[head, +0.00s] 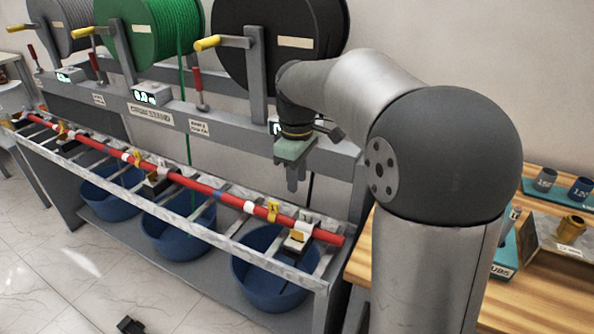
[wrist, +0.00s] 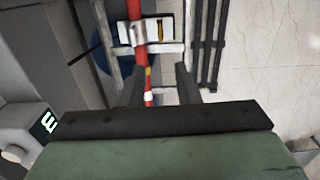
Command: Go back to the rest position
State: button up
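My gripper (head: 294,181) hangs from my arm in front of the black reel in the head view, fingers pointing down. It is above the back edge of the rack, near the right end of the red rod (head: 200,187). In the wrist view my gripper's two fingers (wrist: 160,88) stand apart with a gap between them, and nothing is seen held. The red rod also shows in the wrist view (wrist: 136,12), below and beyond the fingers, with a white clamp block (wrist: 133,32) beside it. The fingertips appear clear of both.
Green (head: 165,30) and black (head: 262,45) cable reels with yellow-handled cranks stand behind the rack. Blue tubs (head: 265,285) sit on the shelf below. A wooden table (head: 535,285) with cups and trays is at the right. The tiled floor at lower left is mostly clear.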

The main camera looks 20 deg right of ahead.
jog(key=shift+r, duration=0.5)
jog(key=s+a+f+m+p, duration=0.1)
jog(key=s+f+m, duration=0.3)
jog(key=s, duration=0.8)
jog(key=s+f+m, duration=0.5)
jog(key=s, duration=0.7)
jog(key=shift+s+a+f+p, duration=0.15)
jog(key=shift+a+f+p, duration=0.2)
jog(key=shift+a+f, duration=0.05)
